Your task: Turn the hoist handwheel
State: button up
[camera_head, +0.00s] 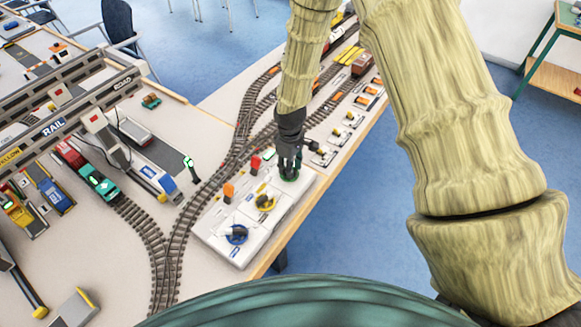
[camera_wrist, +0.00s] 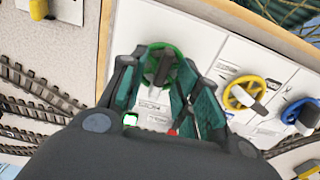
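A white control panel (camera_head: 222,213) at the table's edge carries three handwheels. The blue wheel (camera_head: 237,235) is nearest, the yellow wheel (camera_head: 266,204) is in the middle, and the green wheel (camera_head: 290,178) is farthest. I cannot read which one is labelled hoist. My gripper (camera_head: 290,162) is down over the green wheel and partly hides it. In the wrist view the green wheel (camera_wrist: 150,70), with a dark handle across it, lies between the spread fingers of my gripper (camera_wrist: 158,82). The fingers stand apart; contact with the rim is not clear. The yellow wheel (camera_wrist: 240,95) and blue wheel (camera_wrist: 297,110) are to the right.
A green signal post (camera_head: 190,166) stands beyond the tracks (camera_head: 176,240). Small white switch units (camera_head: 340,134) lie past the panel. The gantry crane (camera_head: 60,105) and trains fill the left.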

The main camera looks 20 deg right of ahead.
notch_tip(320, 180, up, 11)
dwell(0.5)
jog(key=o, duration=1)
jog(key=shift+m+b, duration=0.3)
jog(key=shift+m, duration=0.3)
jog(key=shift+a+f+m+b, duration=0.1)
jog(key=shift+f+m+b, duration=0.35)
jog(key=shift+f+m, duration=2)
jog(key=shift+a+f+m+b, duration=0.15)
jog(key=shift+f+m+b, duration=0.3)
jog(key=shift+f+m, duration=1.95)
jog(key=shift+a+f+m+b, duration=0.1)
jog(key=shift+f+m+b, duration=0.6)
jog(key=shift+m, duration=3.15)
jog(key=shift+f, duration=0.25)
